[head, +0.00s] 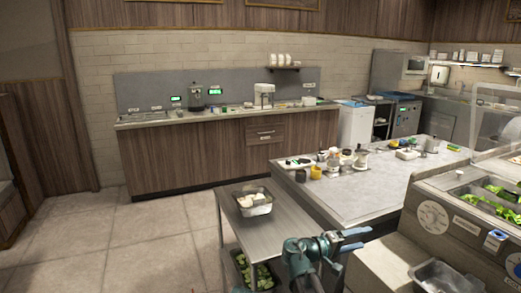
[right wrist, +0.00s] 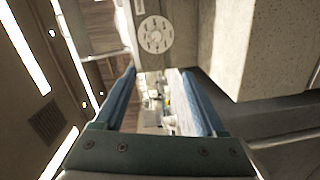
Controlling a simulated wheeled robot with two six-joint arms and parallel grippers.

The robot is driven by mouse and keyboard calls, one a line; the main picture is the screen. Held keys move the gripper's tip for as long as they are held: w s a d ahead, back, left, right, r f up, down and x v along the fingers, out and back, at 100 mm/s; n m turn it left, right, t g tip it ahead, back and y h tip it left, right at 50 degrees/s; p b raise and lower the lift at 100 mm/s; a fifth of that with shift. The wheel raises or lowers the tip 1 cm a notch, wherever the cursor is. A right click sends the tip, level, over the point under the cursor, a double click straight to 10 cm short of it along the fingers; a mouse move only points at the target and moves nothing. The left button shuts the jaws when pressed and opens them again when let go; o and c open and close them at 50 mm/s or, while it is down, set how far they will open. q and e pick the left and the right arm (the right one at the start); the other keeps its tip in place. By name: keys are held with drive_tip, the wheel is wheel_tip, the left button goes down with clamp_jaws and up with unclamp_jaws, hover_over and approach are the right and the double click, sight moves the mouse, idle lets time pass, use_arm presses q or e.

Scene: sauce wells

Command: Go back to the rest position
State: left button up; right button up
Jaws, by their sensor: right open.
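My right gripper (head: 358,239) shows at the bottom of the head view, its blue fingers pointing right. In the right wrist view the two blue fingers (right wrist: 157,72) stand apart with nothing held between them. The gripper appears in front of the pale counter and left of the serving station (head: 433,217); its exact distance from them is unclear. My left gripper is not in view.
A metal cart (head: 228,212) holds a clear container (head: 254,204), with greens below. Several jars and cups stand on the pale island counter (head: 385,188). A clear tub (head: 440,276) sits at lower right. The tiled floor (head: 120,240) at left is clear.

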drive_tip(key=s+a+f+g+y, duration=0.3)
drive_tip(key=s+a+f+y, duration=0.65)
drive_tip(key=f, duration=0.45)
drive_tip(key=s+a+f+n+g+y, duration=0.25)
drive_tip(key=s+a+f+y, duration=0.3)
drive_tip(key=s+a, duration=0.75)
wheel_tip(320, 180, up, 12)
drive_tip(key=a+p, duration=0.1)
drive_tip(key=p, duration=1.2)
drive_tip(key=shift+s+r, duration=0.15)
drive_tip(key=shift+s, duration=0.05)
